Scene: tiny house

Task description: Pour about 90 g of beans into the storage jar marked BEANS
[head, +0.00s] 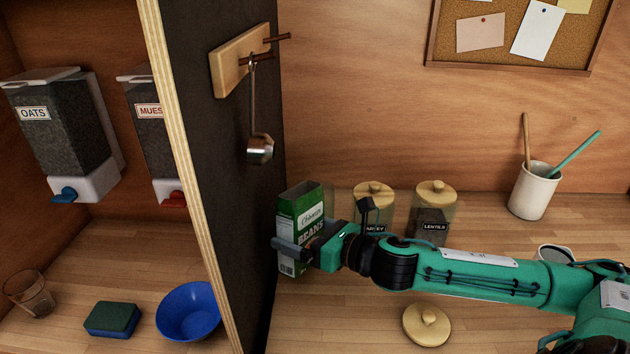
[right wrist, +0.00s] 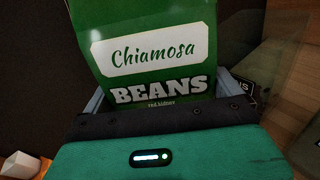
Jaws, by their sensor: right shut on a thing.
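My right gripper (head: 302,246) is shut on a green box of beans (head: 302,208) marked "Chiamosa BEANS". The box stands roughly upright beside the dark partition; I cannot tell whether its base touches the counter. In the right wrist view the box (right wrist: 150,50) sits between the fingers, its label facing the camera. In the head view no jar marked BEANS can be read. A loose round wooden lid (head: 427,325) lies on the counter. My left gripper is not in view.
Two lidded jars, apparently barley (head: 372,205) and one marked LENTILS (head: 434,212), stand behind my right arm. A metal scoop (head: 260,149) hangs on the partition (head: 225,180). A white utensil cup (head: 533,192) stands at the right. Counter around the loose lid is clear.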

